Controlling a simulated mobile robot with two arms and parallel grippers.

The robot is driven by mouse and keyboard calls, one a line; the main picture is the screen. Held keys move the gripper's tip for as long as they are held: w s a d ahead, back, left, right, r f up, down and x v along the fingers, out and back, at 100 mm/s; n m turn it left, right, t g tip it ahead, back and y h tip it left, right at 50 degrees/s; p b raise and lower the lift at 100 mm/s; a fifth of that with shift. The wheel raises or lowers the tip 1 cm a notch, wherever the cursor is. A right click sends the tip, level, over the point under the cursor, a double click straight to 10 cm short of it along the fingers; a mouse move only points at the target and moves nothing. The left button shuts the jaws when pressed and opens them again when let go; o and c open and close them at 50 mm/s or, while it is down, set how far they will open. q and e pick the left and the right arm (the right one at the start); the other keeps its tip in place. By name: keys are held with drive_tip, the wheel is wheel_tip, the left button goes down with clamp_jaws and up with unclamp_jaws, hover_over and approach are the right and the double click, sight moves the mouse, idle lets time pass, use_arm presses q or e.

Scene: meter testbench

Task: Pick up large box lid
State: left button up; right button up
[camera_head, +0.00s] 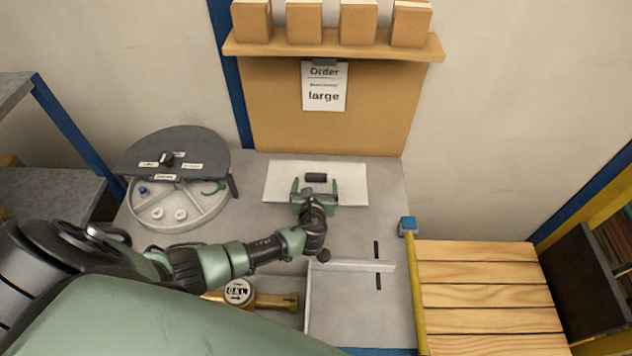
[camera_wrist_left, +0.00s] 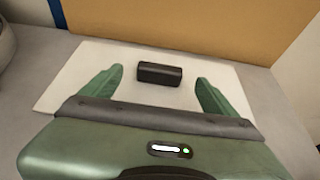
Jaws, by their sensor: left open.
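The large box lid (camera_head: 352,172) is a flat white panel with a dark handle (camera_head: 316,177) in its middle. It lies on the grey bench against the back board. In the left wrist view the lid (camera_wrist_left: 95,70) lies flat, and its black handle (camera_wrist_left: 160,73) stands between my fingers. My left gripper (camera_head: 314,188) is open over the lid, with one finger on each side of the handle and a gap to both. In the left wrist view the left gripper (camera_wrist_left: 160,88) is also open and empty. My right gripper is not in view.
A round tray (camera_head: 180,215) with small parts and a dark dial panel (camera_head: 175,152) stand at the left. A brass meter (camera_head: 238,292) sits near the front beside a white-walled box (camera_head: 350,265). A slatted wooden surface (camera_head: 490,290) is at the right. A shelf (camera_head: 330,44) holds several cardboard boxes.

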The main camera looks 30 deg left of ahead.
sight(316, 178)
use_arm(q)
drive_tip(key=shift+w+a, duration=0.15)
drive_tip(key=shift+w, duration=0.2)
drive_tip(key=b+x, duration=0.4)
drive_tip(key=shift+w+a+f, duration=0.1)
drive_tip(key=shift+w+f, duration=0.1)
drive_tip(key=shift+f, duration=0.1)
drive_tip(key=shift+w+a, duration=0.1)
drive_tip(key=shift+w, duration=0.1)
drive_tip(key=shift+r, duration=0.1)
drive_tip(key=shift+s, duration=0.1)
drive_tip(key=shift+c, duration=0.3)
drive_tip(key=c, duration=1.5)
